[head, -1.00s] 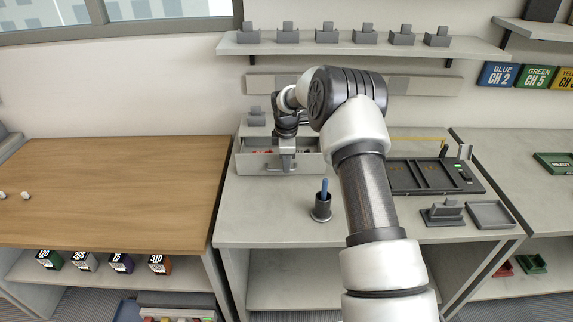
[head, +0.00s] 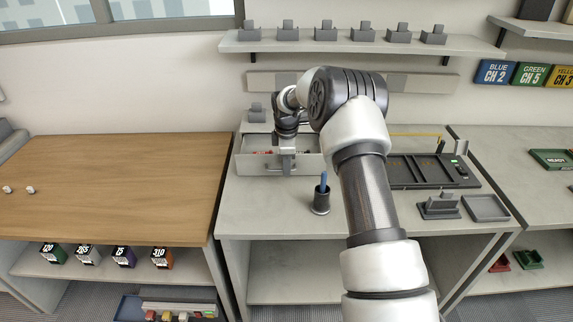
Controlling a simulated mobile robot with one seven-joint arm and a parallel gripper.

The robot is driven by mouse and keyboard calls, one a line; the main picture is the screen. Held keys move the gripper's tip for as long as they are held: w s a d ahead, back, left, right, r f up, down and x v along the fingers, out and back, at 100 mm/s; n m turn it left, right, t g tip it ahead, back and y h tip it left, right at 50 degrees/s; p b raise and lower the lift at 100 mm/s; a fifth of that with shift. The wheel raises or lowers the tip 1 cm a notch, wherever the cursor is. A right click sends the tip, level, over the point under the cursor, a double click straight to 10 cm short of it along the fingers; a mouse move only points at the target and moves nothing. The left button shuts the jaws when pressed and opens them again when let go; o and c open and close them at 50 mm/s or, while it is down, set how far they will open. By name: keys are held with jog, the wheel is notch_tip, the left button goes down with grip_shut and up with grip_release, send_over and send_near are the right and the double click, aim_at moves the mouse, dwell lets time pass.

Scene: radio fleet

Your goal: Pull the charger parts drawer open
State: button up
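The charger parts drawer (head: 249,167) is a grey drawer in a low cabinet at the back left of the grey counter. It stands partly open, and small red and light parts show inside. My gripper (head: 287,165) reaches down at the middle of its front, at the handle (head: 275,173). The fingers look closed on the handle, though they are small here and partly hidden by the wrist. My arm hides the right end of the drawer.
A dark cup with a blue stick (head: 321,199) stands on the counter just in front of the drawer. A black tray (head: 420,172), a small stand (head: 439,207) and a grey tray (head: 486,208) lie to the right. A wooden table (head: 110,185) is at left.

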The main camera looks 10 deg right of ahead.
jog(key=s+r, duration=0.3)
jog(key=r, duration=1.4)
jog(key=shift+a+p, duration=0.25)
jog(key=shift+p, duration=0.15)
jog(key=shift+r, duration=0.1)
jog(key=s+a+r+m+t+p, duration=0.2)
jog(key=s+r+m+p, duration=0.35)
jog(key=s+r, duration=1.3)
jog(key=s+r+m+t+p, duration=0.1)
jog(key=s+m, duration=0.9)
jog(key=s, duration=1.1)
jog(key=shift+s+t+p, duration=0.25)
jog(key=shift+t+p, duration=0.05)
jog(key=shift+p, duration=0.35)
